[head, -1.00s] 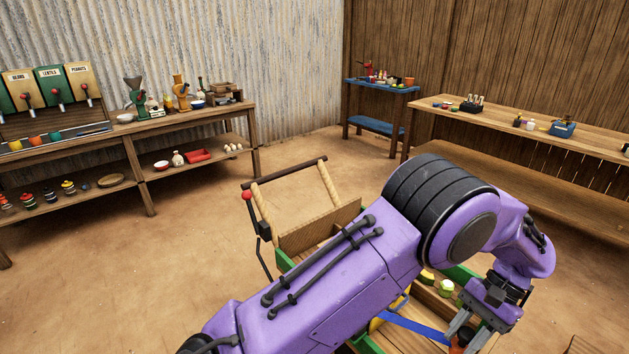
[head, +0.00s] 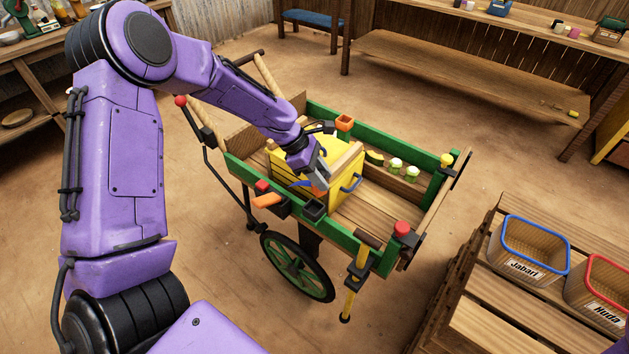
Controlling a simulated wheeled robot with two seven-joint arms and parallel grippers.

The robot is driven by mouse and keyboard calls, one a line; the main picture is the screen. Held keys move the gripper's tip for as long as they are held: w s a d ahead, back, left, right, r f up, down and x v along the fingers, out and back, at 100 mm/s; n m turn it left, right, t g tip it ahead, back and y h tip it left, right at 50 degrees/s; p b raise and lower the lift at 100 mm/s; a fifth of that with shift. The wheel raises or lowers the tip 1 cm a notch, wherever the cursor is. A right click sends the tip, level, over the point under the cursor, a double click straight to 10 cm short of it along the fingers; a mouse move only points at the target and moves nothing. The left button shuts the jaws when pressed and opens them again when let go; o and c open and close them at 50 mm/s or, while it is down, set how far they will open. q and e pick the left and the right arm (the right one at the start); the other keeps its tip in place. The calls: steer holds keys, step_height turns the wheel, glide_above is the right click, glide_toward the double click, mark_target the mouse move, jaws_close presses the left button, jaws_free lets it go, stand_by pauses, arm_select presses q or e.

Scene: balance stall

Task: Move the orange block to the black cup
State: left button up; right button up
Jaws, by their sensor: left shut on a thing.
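My left gripper (head: 319,183) reaches over the near side of a green-railed cart (head: 353,246). It is shut on a small orange block (head: 320,190), which is partly hidden by the fingers. A square black cup (head: 315,211) sits at the cart's near rail, just below the block in the picture. The block appears above the cup's opening; I cannot tell the exact height between them. My right gripper is out of view.
A yellow box (head: 345,192) with a blue handle stands in the cart close to my gripper. An orange cup (head: 345,122) is on the far rail. An orange handle-like piece (head: 267,200) lies left of the black cup. Labelled baskets (head: 531,245) stand on crates at right.

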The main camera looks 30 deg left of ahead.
mark_target(315, 189)
arm_select(q)
steer(key=a+f+n+t, duration=0.1)
steer(key=n, duration=0.1)
steer(key=a+f+n+t+y, duration=0.1)
steer(key=n, duration=0.1)
steer(key=shift+b, duration=0.4)
step_height(315, 189, down, 5)
steer(key=b, duration=0.6)
steer(key=shift+r, duration=0.2)
steer(key=shift+f+b, duration=0.4)
steer(key=shift+f, duration=1.5)
steer(key=shift+w+d+p, duration=0.1)
steer(key=shift+p, duration=1)
steer(key=o, duration=1.1)
steer(key=shift+o, duration=0.2)
